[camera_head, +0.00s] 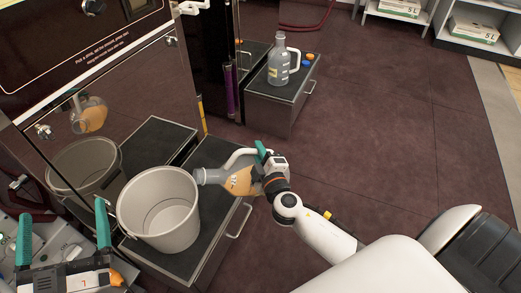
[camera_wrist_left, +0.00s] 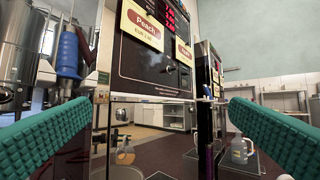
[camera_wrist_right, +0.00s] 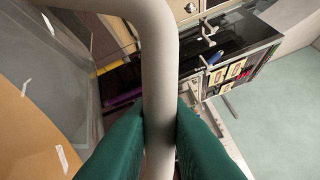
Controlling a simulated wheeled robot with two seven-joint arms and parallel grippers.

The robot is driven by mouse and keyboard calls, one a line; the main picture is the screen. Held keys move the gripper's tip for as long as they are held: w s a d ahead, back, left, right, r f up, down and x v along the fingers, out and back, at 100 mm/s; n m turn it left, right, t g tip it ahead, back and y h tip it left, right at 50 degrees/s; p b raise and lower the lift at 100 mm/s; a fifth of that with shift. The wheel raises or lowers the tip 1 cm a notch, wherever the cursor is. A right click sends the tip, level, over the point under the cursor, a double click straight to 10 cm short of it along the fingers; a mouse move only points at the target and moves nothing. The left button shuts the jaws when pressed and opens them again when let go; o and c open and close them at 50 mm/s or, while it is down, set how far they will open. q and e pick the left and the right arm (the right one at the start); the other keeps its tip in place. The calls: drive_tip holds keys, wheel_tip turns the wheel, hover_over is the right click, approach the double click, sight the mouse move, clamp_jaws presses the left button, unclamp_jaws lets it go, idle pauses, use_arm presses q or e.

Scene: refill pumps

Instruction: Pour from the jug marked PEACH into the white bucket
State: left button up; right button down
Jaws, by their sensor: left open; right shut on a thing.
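The white bucket (camera_head: 157,212) stands upright on a dark-topped grey stand and looks empty inside. A clear jug (camera_head: 233,179) with peach-orange liquid is tilted almost on its side, its mouth pointing left at the bucket's right rim. No stream shows at the mouth. My right gripper (camera_head: 266,158) is shut on the jug's handle; the right wrist view shows the handle (camera_wrist_right: 159,80) between the green fingers. I cannot read the jug's marking. My left gripper (camera_head: 63,235) is open and empty, left of the bucket; its fingers show apart in the left wrist view (camera_wrist_left: 160,130).
A dispenser with a shiny front (camera_head: 120,100) rises behind the bucket; the left wrist view shows its "Peach" sign (camera_wrist_left: 142,27). Another clear jug (camera_head: 279,62) stands on a second stand (camera_head: 285,92) at the back. The floor (camera_head: 400,130) to the right is clear.

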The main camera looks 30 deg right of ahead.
sight(248, 149)
drive_tip(key=shift+w+a+r+n+p, duration=0.1)
drive_tip(key=shift+a+r+n+p, duration=0.25)
drive_tip(key=shift+r+p, duration=0.3)
drive_tip(key=shift+w+a+r+n+p, duration=0.1)
drive_tip(key=shift+a+r+n+p, duration=0.2)
drive_tip(key=shift+r+p, duration=0.25)
drive_tip(key=shift+a+r+n+p, duration=0.45)
drive_tip(key=shift+a+r+p, duration=0.25)
drive_tip(key=shift+p, duration=0.55)
use_arm(q)
drive_tip(key=s+a+f+g+y, duration=0.2)
drive_tip(key=s+f+g, duration=0.1)
drive_tip(key=f+g, duration=0.3)
drive_tip(key=s+a+f+g+y, duration=0.2)
drive_tip(key=s+f+g, duration=0.2)
drive_tip(key=f+g, duration=0.3)
wheel_tip(248, 149, down, 4)
drive_tip(key=shift+a+r+n+g+y, duration=0.15)
drive_tip(key=shift+a+n+g+y, duration=0.15)
use_arm(e)
drive_tip(key=shift+a+r, duration=0.1)
drive_tip(key=shift+r, duration=0.15)
use_arm(q)
drive_tip(key=shift+s+a+f+g, duration=0.2)
drive_tip(key=shift+s+f+g, duration=0.1)
drive_tip(key=shift+s, duration=0.15)
drive_tip(key=shift+w, duration=0.1)
drive_tip(key=shift+w+d+r, duration=0.2)
drive_tip(key=shift+w+r, duration=0.05)
drive_tip(key=shift+w, duration=0.05)
